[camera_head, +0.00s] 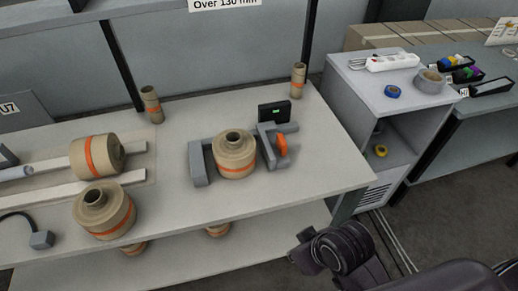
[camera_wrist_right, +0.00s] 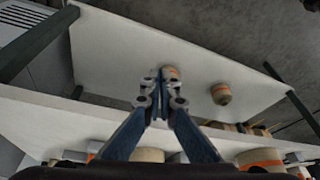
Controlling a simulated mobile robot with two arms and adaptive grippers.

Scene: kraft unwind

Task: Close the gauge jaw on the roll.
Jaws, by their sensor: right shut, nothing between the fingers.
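The brown paper roll (camera_head: 234,158) with an orange band stands upright on the table in the head view, between the gauge's grey fixed jaw (camera_head: 199,166) on its left and the grey sliding jaw (camera_head: 266,148) on its right. The sliding jaw has an orange handle (camera_head: 282,145) and sits very close to the roll; contact is unclear. A black display (camera_head: 274,113) with a small green readout stands behind. My right gripper (camera_wrist_right: 160,78) is shut and empty in the right wrist view, away from the gauge. My left gripper is not in view.
Other rolls (camera_head: 104,210) (camera_head: 97,156) stand or lie at the left of the table (camera_head: 330,180). Two slim cores (camera_head: 151,105) (camera_head: 298,80) stand at its back. Smaller rolls (camera_wrist_right: 221,94) sit on the lower shelf.

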